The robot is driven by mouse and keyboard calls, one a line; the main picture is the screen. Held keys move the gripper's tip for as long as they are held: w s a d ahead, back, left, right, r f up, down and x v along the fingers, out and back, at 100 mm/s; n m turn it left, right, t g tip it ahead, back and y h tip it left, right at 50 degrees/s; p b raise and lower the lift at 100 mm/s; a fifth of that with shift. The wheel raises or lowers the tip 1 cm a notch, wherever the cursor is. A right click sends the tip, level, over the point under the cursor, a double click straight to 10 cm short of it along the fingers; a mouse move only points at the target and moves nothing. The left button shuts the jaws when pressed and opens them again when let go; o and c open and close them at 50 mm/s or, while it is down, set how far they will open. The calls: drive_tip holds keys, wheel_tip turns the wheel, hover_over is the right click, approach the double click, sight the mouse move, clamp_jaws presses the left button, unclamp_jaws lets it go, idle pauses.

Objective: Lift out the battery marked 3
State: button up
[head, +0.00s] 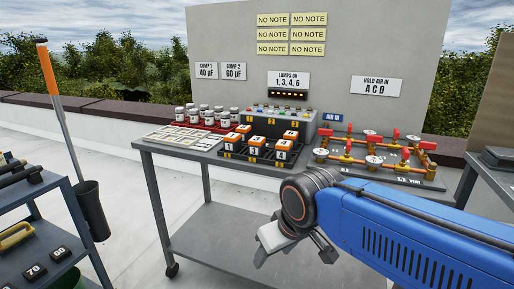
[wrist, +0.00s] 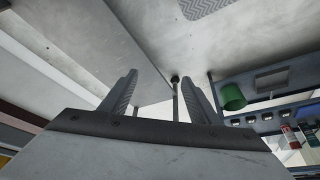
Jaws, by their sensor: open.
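Several orange-and-white batteries stand in a black rack (head: 262,158) on the grey table, in the head view. The front middle battery (head: 256,146) seems to bear a 3, but the digits are small and hard to read. Another battery (head: 284,149) stands to its right and one (head: 232,141) to its left. My gripper (head: 296,250) is in front of the table, nearer the camera and lower in the picture than the rack. Its fingers are apart and empty. The wrist view shows the two spread fingers (wrist: 160,98) with nothing between them; no battery shows there.
A control box (head: 270,122) stands behind the rack, white jars (head: 207,117) at its left and brass pipes with red valves (head: 372,148) at its right. White cards (head: 185,137) lie on the left. A cart (head: 40,215) stands at left. A green bucket (wrist: 233,97) shows in the wrist view.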

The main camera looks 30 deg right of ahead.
drive_tip(key=shift+o, duration=0.4)
wheel_tip(320, 180, up, 32)
drive_tip(key=f+m+g, duration=0.1)
drive_tip(key=m+g, duration=0.4)
drive_tip(key=m, duration=0.5)
hover_over(257, 139)
wheel_tip(257, 139, down, 17)
drive_tip(key=shift+w+r, duration=0.1)
drive_tip(key=c, duration=1.4)
